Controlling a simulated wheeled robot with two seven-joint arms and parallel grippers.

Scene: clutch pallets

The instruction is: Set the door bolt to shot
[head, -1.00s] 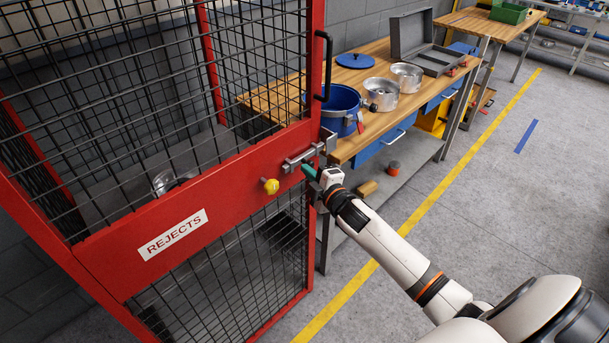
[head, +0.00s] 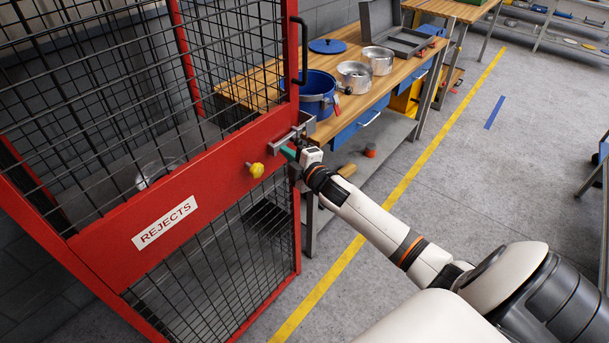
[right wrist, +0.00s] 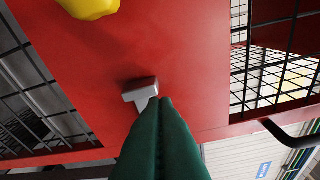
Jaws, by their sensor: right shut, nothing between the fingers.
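The red cage door (head: 110,225) carries a grey metal door bolt (head: 286,138) at the right end of its middle rail. My right gripper (head: 287,153) has green fingertips pressed together, with nothing between them. They are at the bolt, just below its bar in the head view. In the right wrist view, the closed fingertips (right wrist: 162,102) overlap the foot of a grey bolt piece (right wrist: 139,90); I cannot tell whether they touch it. The gripper hides part of the bolt's right end. My left gripper is not in view.
A yellow knob (head: 257,170) sticks out of the rail left of the bolt. A black door handle (head: 301,52) is above. A workbench (head: 345,110) with a blue bucket (head: 316,92) and metal pots stands behind. The floor at right is open.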

